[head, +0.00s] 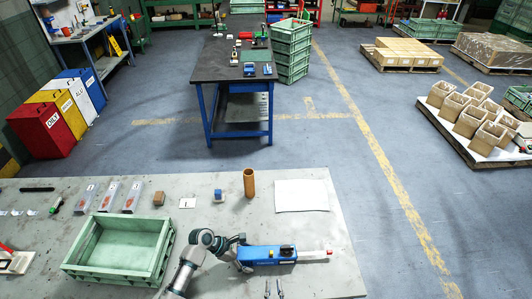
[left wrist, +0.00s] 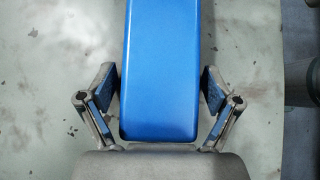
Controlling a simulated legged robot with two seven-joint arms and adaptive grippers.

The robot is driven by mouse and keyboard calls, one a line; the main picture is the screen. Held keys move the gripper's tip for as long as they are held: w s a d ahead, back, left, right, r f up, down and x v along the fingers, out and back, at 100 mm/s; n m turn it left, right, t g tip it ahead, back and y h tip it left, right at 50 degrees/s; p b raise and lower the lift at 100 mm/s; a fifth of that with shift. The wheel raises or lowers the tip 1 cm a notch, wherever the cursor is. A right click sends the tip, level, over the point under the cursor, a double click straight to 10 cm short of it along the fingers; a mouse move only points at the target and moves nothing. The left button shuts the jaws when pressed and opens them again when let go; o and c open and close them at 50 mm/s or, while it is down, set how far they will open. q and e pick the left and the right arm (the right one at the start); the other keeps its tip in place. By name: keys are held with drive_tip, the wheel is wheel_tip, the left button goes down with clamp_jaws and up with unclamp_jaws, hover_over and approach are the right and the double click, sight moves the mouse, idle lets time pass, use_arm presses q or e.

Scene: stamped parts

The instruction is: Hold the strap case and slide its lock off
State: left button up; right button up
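The blue strap case (head: 262,254) lies flat on the grey table near its front right part. A dark piece sits on its top, and a grey piece with a red tip (head: 329,252) extends from its right end; I cannot tell which part is the lock. My left gripper (head: 243,258) is at the case's left end. In the left wrist view the case (left wrist: 160,70) lies between the spread fingers of the left gripper (left wrist: 160,92), with narrow gaps at its sides. My right gripper (head: 273,287) shows only fingertips at the bottom edge, apart and empty, in front of the case.
A green crate (head: 72,262) stands to the left of my left arm. A brown cylinder (head: 249,183), a white sheet (head: 302,195), a small blue block (head: 219,195) and a brown block (head: 158,198) are along the back. The table right of the case is clear.

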use_arm(q)
drive_tip(key=shift+w, duration=0.1)
use_arm(e)
drive_tip(key=shift+w, duration=0.1)
use_arm(q)
drive_tip(key=shift+w+r, duration=0.1)
drive_tip(key=shift+r, duration=0.05)
use_arm(e)
drive_tip(key=shift+a, duration=0.1)
use_arm(q)
drive_tip(key=v, duration=1.2)
drive_tip(key=shift+a+f, duration=0.2)
drive_tip(key=shift+f, duration=0.05)
drive_tip(key=shift+d, duration=0.1)
